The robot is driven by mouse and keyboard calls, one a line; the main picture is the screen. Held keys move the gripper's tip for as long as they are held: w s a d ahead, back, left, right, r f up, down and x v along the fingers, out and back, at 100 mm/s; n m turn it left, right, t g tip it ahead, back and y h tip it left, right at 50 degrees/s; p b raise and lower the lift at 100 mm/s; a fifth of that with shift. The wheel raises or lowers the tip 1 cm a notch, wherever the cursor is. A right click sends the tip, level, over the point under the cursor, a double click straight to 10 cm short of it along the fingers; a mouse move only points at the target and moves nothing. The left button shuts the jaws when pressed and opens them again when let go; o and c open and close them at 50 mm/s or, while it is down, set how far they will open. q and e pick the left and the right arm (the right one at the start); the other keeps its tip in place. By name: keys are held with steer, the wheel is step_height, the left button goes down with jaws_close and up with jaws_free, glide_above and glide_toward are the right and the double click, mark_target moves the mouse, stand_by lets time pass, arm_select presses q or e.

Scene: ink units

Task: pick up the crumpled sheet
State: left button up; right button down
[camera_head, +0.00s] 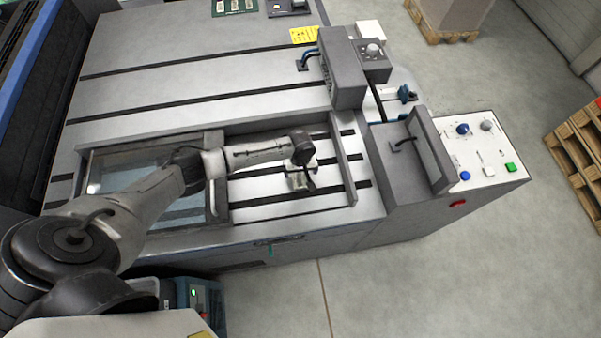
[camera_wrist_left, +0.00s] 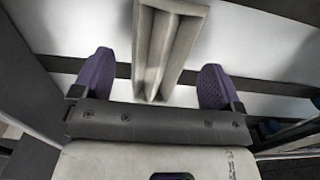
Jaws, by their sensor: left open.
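My left gripper (camera_wrist_left: 157,84) is open, with one purple-padded finger on each side of the sheet and gaps to both. In the head view my left gripper (camera_head: 304,178) reaches down into the recessed bay, where the sheet (camera_head: 296,182) shows as a small pale patch, partly hidden by the gripper. My right gripper is not in view.
The bay has raised grey walls, with a clear panel (camera_head: 140,178) at left and a grey bar (camera_head: 345,160) at right. A grey block (camera_head: 343,75) stands behind it. A control panel (camera_head: 482,148) with buttons is at right. The rear bed is mostly clear.

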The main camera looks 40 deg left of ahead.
arm_select(q)
steer(key=shift+f, duration=0.65)
steer(key=c, duration=1)
steer(key=shift+r, duration=0.1)
